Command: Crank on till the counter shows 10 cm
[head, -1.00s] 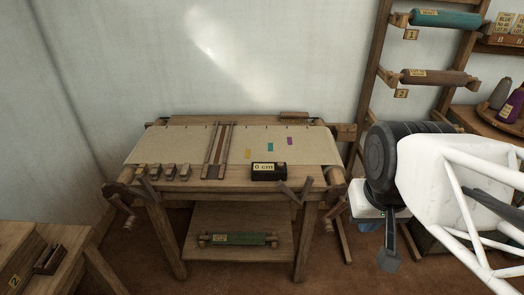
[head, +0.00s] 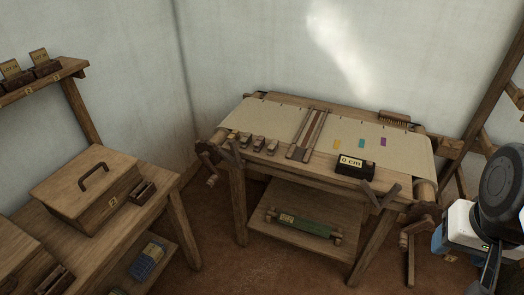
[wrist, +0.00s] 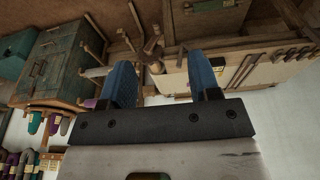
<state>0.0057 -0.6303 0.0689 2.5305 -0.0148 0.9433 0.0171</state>
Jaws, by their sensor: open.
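The loom (head: 262,108) stands against the back wall with pale cloth across its top. The counter (head: 353,166), a small dark box on its front right, reads 0 cm. A wooden crank (head: 408,240) hangs at the loom's right end, and another crank (head: 211,178) shows at its left end. In the wrist view my gripper (wrist: 162,78) has two blue fingers spread apart with nothing held between them. The loom (wrist: 240,62) appears upside down beyond the fingers. In the head view my arm is at the right edge, right of the right crank; the fingertips are mostly cut off.
A side table at left holds a lidded wooden box (head: 86,190). A shelf (head: 40,80) with small labelled boxes is above it. A green roller (head: 301,226) lies on the loom's lower shelf. A wooden rack (head: 496,90) stands at right. Some floor is clear in front.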

